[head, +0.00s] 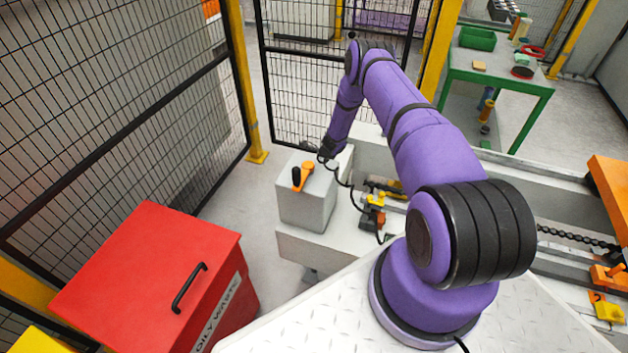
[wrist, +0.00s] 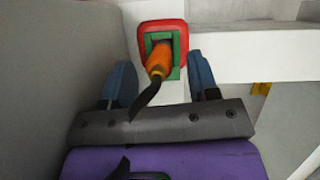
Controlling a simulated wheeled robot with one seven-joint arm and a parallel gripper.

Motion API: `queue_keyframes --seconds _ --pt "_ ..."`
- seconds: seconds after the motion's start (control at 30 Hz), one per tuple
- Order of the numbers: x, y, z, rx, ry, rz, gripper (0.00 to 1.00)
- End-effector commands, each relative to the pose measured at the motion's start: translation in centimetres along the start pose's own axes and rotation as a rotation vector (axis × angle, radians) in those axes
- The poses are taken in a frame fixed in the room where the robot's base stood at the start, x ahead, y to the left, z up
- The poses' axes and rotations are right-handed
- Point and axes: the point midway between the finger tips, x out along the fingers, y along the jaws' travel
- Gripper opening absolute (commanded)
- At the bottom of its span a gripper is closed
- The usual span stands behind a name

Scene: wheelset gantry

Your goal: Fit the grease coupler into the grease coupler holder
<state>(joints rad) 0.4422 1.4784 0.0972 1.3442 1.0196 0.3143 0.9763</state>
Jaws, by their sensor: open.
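The grease coupler (wrist: 158,60), orange with a black tail, shows in the wrist view. Its far end is at the green-lined square opening of a red-rimmed block, which looks like the coupler holder (wrist: 174,28). I cannot tell how deep it sits. My gripper (wrist: 160,72) is open, with one blue finger on each side of the coupler and a visible gap on both sides. In the head view, my gripper (head: 326,154) is small and dark, at the far edge of a grey block. The coupler and holder cannot be made out there.
An orange-and-black tool (head: 303,176) lies on the grey block (head: 306,208), close to my gripper. A black hose (head: 354,194) hangs from the gripper area towards yellow fittings (head: 375,203). A red oily-waste bin (head: 150,275) stands front left. Mesh fencing (head: 115,110) bounds the left.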

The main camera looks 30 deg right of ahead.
Motion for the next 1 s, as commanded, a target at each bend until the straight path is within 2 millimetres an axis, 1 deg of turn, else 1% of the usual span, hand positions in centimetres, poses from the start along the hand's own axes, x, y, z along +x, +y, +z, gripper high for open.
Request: queue_keyframes --seconds 0.03,0.1,0.2,0.47,0.5,0.57,0.6,0.73,1.0 --pt "0.8 0.1 0.0 -0.001 0.000 0.001 0.55" --pt "1.6 0.1 0.0 -0.001 0.000 0.002 0.55" --pt "2.3 0.0 0.0 -0.002 0.000 0.000 0.55" --pt "2.5 0.0 0.0 -0.001 0.000 0.000 0.55" --pt "2.5 0.0 0.0 -0.001 0.000 0.000 0.52" --pt "2.5 0.0 0.0 -0.001 0.000 0.000 0.39" --pt "2.5 0.0 0.0 -0.001 0.000 0.000 0.29" --pt "2.5 0.0 0.0 -0.001 0.000 0.000 0.00" --pt "2.4 0.0 0.1 -0.001 0.000 -0.001 0.00"
